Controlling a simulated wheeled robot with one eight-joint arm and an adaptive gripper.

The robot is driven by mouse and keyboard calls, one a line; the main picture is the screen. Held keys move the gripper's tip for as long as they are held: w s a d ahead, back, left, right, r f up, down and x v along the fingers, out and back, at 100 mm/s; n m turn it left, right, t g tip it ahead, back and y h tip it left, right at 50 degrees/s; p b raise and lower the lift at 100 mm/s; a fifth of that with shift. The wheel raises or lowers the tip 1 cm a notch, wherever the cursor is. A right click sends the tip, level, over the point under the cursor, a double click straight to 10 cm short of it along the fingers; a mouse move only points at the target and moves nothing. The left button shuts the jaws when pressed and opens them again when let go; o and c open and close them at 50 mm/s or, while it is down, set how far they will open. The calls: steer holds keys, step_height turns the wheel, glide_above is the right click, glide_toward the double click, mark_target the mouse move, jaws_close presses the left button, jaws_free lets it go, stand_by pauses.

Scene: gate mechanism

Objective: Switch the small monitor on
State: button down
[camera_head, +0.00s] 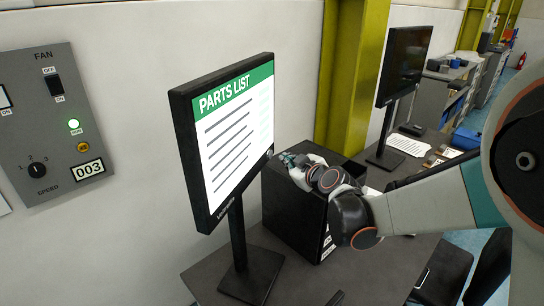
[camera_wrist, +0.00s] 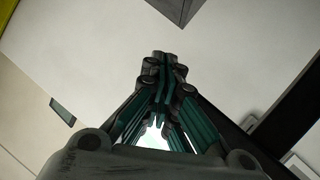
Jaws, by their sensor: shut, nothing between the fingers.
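The near monitor (camera_head: 228,145) stands upright on a black stand on the desk. Its screen is lit and shows a white page headed "PARTS LIST" under a green band. My gripper (camera_head: 280,156) is at the right edge of this monitor, near its lower right part; whether it touches the frame cannot be told. The fingers are shut together with nothing between them, as the wrist view (camera_wrist: 160,60) also shows. Any button at that edge is hidden or too small to make out. A second monitor (camera_head: 407,62) farther back has a dark screen.
A black box (camera_head: 292,213) stands on the desk (camera_head: 375,272) behind the near monitor, under my arm. A grey fan panel (camera_head: 50,120) with a lit green lamp is on the left wall. A yellow-green column (camera_head: 350,75) rises behind. A paper (camera_head: 408,145) lies by the far monitor.

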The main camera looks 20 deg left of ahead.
steer(key=d, duration=0.4)
steer(key=shift+s+d, duration=0.1)
steer(key=shift+s, duration=0.15)
steer(key=s+d+r+m+h, duration=0.2)
steer(key=s+d+r+m, duration=0.15)
steer(key=d, duration=0.65)
steer(key=s+d+f+m+g+h, duration=0.1)
steer(key=s+d+m+h, duration=0.1)
steer(key=s+d, duration=0.5)
steer(key=s+d+f+m+g+h, duration=0.1)
steer(key=s+d+m+h, duration=0.1)
steer(key=s+d+m, duration=0.2)
steer(key=s+d+f+m+g+h, duration=0.1)
steer(key=s+d+m+g+h, duration=0.1)
steer(key=s+d, duration=0.8)
steer(key=s+m+h, duration=0.1)
steer(key=s+m, duration=0.1)
steer(key=s, duration=0.6)
steer(key=shift+s+f+b, duration=0.15)
steer(key=shift+s+b, duration=0.1)
steer(key=shift+b, duration=0.05)
